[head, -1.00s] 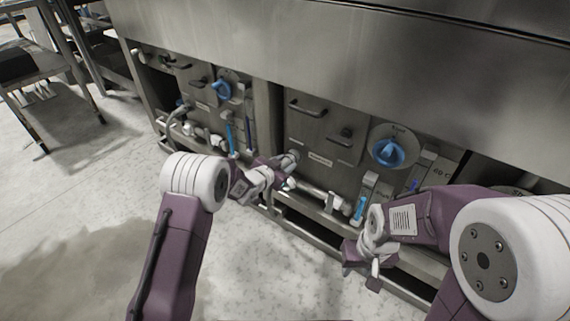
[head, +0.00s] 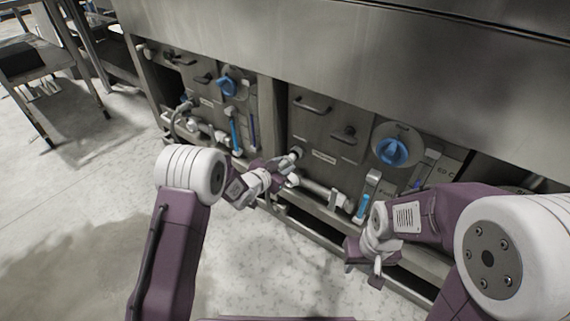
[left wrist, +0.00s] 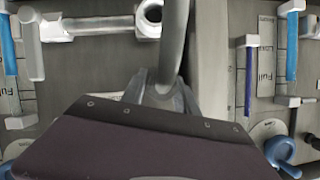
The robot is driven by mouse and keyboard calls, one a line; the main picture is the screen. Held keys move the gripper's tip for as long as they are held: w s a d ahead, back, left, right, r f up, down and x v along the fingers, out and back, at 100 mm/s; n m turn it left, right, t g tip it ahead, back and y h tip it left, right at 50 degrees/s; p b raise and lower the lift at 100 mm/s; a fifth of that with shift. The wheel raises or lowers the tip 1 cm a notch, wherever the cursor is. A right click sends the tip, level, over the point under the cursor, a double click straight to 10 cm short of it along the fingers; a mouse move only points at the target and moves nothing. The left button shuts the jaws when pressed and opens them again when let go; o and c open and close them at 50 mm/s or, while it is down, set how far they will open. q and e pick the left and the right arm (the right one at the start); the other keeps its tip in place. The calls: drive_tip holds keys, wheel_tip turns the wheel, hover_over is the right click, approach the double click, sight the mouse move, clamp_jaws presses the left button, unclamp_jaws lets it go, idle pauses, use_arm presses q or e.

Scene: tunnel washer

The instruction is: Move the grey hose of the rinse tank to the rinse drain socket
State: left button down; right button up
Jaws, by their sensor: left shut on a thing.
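My left gripper (head: 286,172) is shut on a grey hose (left wrist: 174,42) in front of the middle tank panel. In the left wrist view the hose runs from the top edge down between the fingertips (left wrist: 163,92). A white drain pipe (left wrist: 92,26) lies beside it, with a dark round socket opening (left wrist: 150,13) close to the hose but apart from it. The same pipe (head: 322,192) runs low along the panel in the head view, partly hidden by my gripper. Its labels are unreadable. My right gripper (head: 371,268) hangs lower right, away from the pipe; its jaw gap is unclear.
Blue knobs (head: 392,152) and (head: 228,84) and blue level gauges (head: 235,134) stand out from the panels. Another grey hose (head: 177,116) arches at the left panel. A steel rail (head: 300,222) runs below. The floor (head: 90,210) at left is clear.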

use_arm(q)
drive_tip(key=shift+s+a, duration=0.6)
drive_tip(key=shift+s, duration=0.2)
use_arm(e)
drive_tip(key=shift+r, duration=0.1)
